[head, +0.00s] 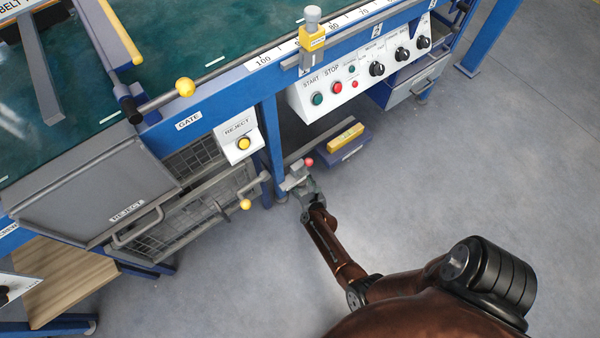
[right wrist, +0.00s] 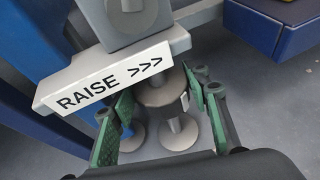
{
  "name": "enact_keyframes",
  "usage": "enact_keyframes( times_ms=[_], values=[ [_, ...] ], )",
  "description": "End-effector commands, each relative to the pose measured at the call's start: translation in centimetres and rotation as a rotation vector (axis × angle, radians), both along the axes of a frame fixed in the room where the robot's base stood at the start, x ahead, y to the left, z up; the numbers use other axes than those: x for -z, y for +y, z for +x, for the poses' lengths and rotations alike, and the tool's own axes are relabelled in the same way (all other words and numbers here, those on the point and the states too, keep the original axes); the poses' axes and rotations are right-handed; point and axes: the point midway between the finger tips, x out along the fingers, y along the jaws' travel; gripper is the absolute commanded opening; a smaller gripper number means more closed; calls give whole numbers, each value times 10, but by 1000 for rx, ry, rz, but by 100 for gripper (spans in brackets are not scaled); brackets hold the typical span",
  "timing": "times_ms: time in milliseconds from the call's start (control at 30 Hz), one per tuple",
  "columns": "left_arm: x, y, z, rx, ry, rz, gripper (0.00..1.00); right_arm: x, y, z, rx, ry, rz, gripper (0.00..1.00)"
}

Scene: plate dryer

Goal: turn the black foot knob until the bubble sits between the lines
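In the right wrist view, a grey round knob-like part (right wrist: 163,92) sits under a grey bracket with a white label reading "RAISE >>>" (right wrist: 112,77). No plainly black foot knob shows. My right gripper (right wrist: 160,112) is open, with its green-padded fingers on either side of this part. The right pad is very close to it; I cannot tell whether it touches. In the head view, my right gripper (head: 298,184) is low beside the machine's blue leg (head: 272,150) and hides the foot. I cannot make out a bubble or lines. My left gripper is not in view.
A blue box with a yellow block (head: 345,137) on top lies right of the leg. A red ball (head: 309,162) is just above my gripper. A control panel (head: 365,72) and a yellow REJECT button (head: 243,143) are above. Floor (head: 480,170) to the right is clear.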

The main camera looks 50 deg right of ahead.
Motion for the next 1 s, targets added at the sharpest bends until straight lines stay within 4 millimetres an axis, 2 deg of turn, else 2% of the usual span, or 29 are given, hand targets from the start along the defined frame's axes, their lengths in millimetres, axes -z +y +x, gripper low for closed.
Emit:
enact_keyframes(
  times_ms=[333, 667, 1000],
  values=[
    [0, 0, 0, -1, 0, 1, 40, 0, 0, 0, 0, 0, 0, 19],
    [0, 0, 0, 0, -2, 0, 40, 1, -2, -2, -49, 3, -4, 18],
    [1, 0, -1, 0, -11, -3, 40, 1, -2, -2, -211, 6, -5, 19]
  ],
)
